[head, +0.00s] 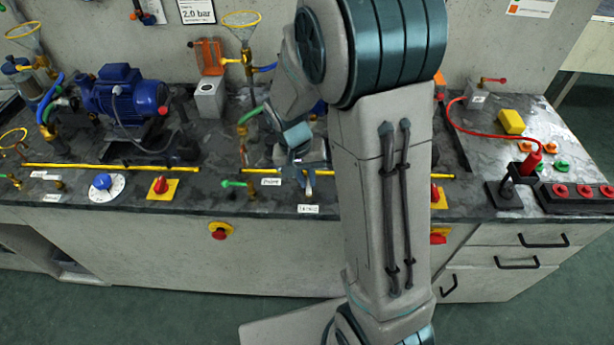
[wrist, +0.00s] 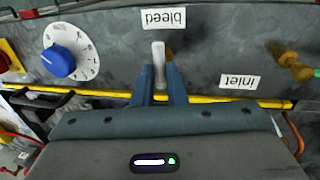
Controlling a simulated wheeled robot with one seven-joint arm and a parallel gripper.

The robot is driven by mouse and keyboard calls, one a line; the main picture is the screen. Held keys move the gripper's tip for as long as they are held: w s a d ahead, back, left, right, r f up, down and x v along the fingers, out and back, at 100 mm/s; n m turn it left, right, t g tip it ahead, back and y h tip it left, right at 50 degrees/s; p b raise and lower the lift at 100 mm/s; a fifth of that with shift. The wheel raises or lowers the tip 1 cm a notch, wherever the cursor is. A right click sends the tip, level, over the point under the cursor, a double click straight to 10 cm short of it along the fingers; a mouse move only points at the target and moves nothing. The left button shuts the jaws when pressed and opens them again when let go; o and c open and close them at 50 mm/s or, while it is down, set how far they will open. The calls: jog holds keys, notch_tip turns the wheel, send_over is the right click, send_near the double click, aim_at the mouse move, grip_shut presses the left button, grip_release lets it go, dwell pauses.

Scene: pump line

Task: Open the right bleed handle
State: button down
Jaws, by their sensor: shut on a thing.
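The right bleed handle (wrist: 159,62) is a pale grey lever at the upper middle of the wrist view. It stands in front of an upside-down "bleed" label (wrist: 163,18), with a brass-coloured part just behind it. My gripper (wrist: 160,80) has its two blue fingers shut on the handle, one on each side. In the head view my gripper (head: 304,177) is low over the bench's front strip, just behind the bleed label (head: 308,209).
A yellow rail (wrist: 105,95) runs close to my gripper. A white dial with a blue knob (wrist: 58,62) and an "inlet" label (wrist: 240,82) flank the handle. A red switch (head: 160,186) and a blue pump (head: 125,95) stand left. My arm hides much of the right pump area.

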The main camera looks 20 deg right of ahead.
jog(key=c, duration=1.5)
grip_release()
jog(key=shift+r, duration=0.1)
jog(key=a+r, duration=0.1)
jog(key=r, duration=0.8)
jog(key=a+r, duration=0.1)
jog(key=r, duration=0.3)
jog(key=shift+w+a+r, duration=0.25)
jog(key=shift+w+a, duration=0.05)
jog(key=shift+w, duration=0.1)
jog(key=s+d+n+t, duration=0.1)
jog(key=s, duration=0.4)
jog(key=s+d+r+n+t+y+p, duration=0.1)
jog(key=s, duration=0.4)
jog(key=s+r+n+t+y, duration=0.1)
jog(key=s, duration=0.4)
jog(key=shift+s+d+p, duration=0.15)
jog(key=shift+d+p, duration=0.15)
jog(key=shift+d, duration=0.1)
